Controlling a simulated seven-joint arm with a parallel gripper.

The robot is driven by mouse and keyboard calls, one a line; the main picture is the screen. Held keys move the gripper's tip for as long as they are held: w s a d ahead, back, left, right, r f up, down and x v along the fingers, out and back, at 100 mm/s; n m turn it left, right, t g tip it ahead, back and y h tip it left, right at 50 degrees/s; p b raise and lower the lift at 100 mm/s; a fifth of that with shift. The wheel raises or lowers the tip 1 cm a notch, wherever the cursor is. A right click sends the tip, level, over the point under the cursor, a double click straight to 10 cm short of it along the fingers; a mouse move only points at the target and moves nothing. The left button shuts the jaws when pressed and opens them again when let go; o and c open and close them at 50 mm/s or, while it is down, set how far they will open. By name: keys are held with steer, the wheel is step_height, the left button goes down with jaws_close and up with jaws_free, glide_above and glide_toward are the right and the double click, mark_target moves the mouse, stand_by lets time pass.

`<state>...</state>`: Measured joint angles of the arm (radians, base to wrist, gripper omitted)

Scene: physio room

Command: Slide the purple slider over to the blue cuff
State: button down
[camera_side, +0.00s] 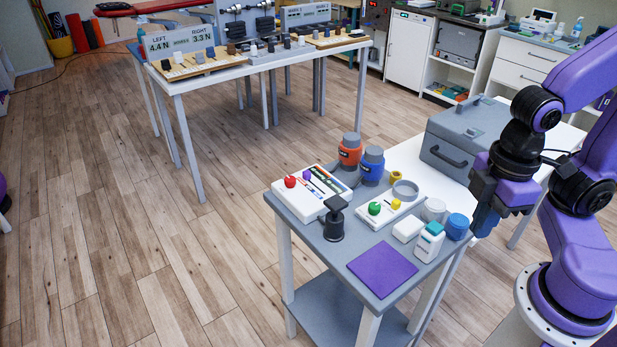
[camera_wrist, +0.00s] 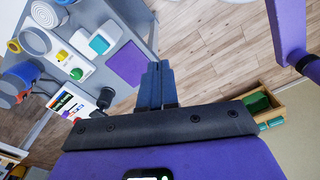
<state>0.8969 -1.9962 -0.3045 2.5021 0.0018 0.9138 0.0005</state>
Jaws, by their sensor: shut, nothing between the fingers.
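A white slider board (camera_side: 322,205) lies at the table's far left corner, carrying a purple slider knob (camera_side: 307,175) and a red knob (camera_side: 290,181) near its left end. The blue cuff (camera_side: 372,167), round with a grey top, stands to the right of the board; the orange cuff (camera_side: 350,152) is beside it. In the wrist view, part of the board (camera_wrist: 68,103) and the blue cuff (camera_wrist: 22,73) show at left; the purple knob is not clear there. My gripper (camera_side: 484,222) is shut and empty, beyond the table's right end, well away from the slider.
A black-knobbed post (camera_side: 334,220) stands in front of the board. A second white board (camera_side: 382,217) has green and yellow knobs. White and blue jars (camera_side: 456,226), a grey ring (camera_side: 405,190) and a grey case (camera_side: 462,145) crowd the right. A flat purple square (camera_side: 382,268) lies in front.

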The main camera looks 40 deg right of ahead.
stand_by(0.4)
steer(key=c, duration=1.2)
jaws_free()
steer(key=shift+w+a, duration=0.1)
steer(key=shift+o, duration=1)
steer(key=w+a+r+m, duration=0.3)
steer(key=w+a, duration=0.3)
steer(key=w, duration=0.4)
steer(key=shift+w+a, duration=0.2)
steer(key=shift+w, duration=0.2)
steer(key=m, duration=1)
glide_above(306, 171)
steer(key=f, duration=0.2)
step_height(306, 171, down, 17)
steer(key=shift+r, duration=0.1)
jaws_close()
